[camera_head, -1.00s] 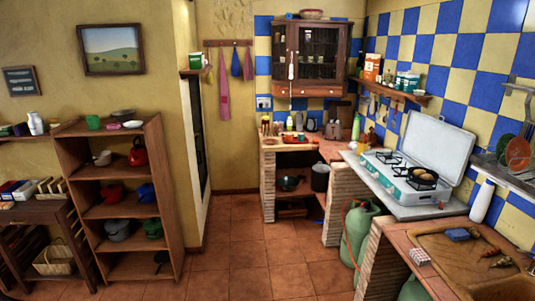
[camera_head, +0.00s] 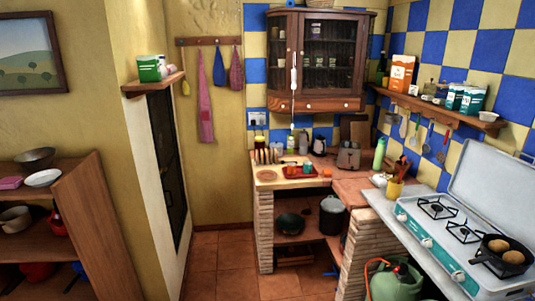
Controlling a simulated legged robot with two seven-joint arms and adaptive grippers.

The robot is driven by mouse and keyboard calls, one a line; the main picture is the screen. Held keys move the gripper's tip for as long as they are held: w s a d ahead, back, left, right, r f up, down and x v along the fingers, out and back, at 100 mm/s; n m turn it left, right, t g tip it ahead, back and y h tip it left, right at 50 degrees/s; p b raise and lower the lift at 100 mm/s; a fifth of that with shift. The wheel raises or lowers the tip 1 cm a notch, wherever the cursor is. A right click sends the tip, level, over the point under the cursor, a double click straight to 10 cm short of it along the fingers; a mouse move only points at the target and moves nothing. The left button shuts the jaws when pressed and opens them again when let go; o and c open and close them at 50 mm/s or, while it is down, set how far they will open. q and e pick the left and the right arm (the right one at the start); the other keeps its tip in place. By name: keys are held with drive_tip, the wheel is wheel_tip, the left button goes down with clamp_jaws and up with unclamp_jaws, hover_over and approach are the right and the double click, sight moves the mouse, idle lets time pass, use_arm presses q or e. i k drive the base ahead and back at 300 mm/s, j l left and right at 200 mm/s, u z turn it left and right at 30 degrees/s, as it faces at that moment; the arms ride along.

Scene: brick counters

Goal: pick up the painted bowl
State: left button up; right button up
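No bowl with clearly visible painting shows at this size. On the wooden shelf unit at the left, a dark grey bowl (camera_head: 35,158) sits on top, with a shallow white dish (camera_head: 43,178) in front of it. A lighter bowl-shaped pot (camera_head: 15,219) stands on the shelf below. On top of the wall cabinet, the lower part of a woven-looking container (camera_head: 320,4) shows, cut off by the top edge. I cannot tell which of these, if any, is the painted bowl. Neither of my grippers is in view.
The brick counter (camera_head: 264,203) ahead holds a red tray (camera_head: 299,171) and a toaster (camera_head: 348,158). A stove (camera_head: 446,237) with a pan (camera_head: 503,253) stands at the right. A green gas bottle (camera_head: 397,281) is low in front. Tiled floor (camera_head: 220,262) is clear ahead.

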sight(290, 224)
drive_tip(key=i+z, duration=0.1)
drive_tip(key=i, duration=0.9)
drive_tip(key=i+j, duration=0.2)
drive_tip(key=i, duration=0.8)
drive_tip(key=l+z, duration=0.05)
